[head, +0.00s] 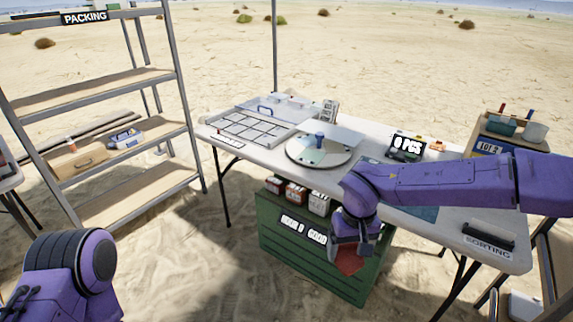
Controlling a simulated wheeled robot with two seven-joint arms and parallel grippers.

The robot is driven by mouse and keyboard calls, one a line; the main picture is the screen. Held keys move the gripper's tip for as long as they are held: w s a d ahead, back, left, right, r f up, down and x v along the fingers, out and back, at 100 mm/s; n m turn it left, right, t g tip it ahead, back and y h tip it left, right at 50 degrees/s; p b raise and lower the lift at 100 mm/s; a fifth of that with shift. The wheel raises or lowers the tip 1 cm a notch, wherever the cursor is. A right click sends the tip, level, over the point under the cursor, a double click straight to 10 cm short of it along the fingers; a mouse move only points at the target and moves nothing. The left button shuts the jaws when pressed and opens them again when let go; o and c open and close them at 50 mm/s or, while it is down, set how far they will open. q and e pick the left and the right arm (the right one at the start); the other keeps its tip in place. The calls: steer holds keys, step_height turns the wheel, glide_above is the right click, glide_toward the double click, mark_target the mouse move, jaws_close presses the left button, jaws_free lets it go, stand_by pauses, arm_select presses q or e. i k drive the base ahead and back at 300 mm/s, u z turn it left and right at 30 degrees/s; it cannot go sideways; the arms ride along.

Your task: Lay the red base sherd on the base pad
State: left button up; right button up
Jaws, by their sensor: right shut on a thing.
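My right gripper (351,250) points down in front of the table and is shut on the red sherd (348,263). The sherd hangs below the fingers, in front of the green crate, partly hidden by the gripper. A round white board (301,155) with pale coloured sections and a blue knob (320,138) lies on the table behind my right arm. A blue flat patch (428,213) shows on the table, partly covered by my right arm. I cannot tell which surface is the base pad. My left arm shows at the lower left; its gripper is out of view.
The white table (400,140) carries a gridded tray (250,128), a "6 PCS" display (405,147) and a "SORTING" sign (488,252). The green crate (275,240) stands under its front edge. A packing shelf (95,92) stands left. Sand lies open between shelf and table.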

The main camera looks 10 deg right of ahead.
mark_target(313, 156)
steer(key=u, duration=0.6)
steer(key=i, duration=1.5)
steer(key=z, duration=0.9)
steer(key=i, duration=0.65)
steer(key=z, duration=0.6)
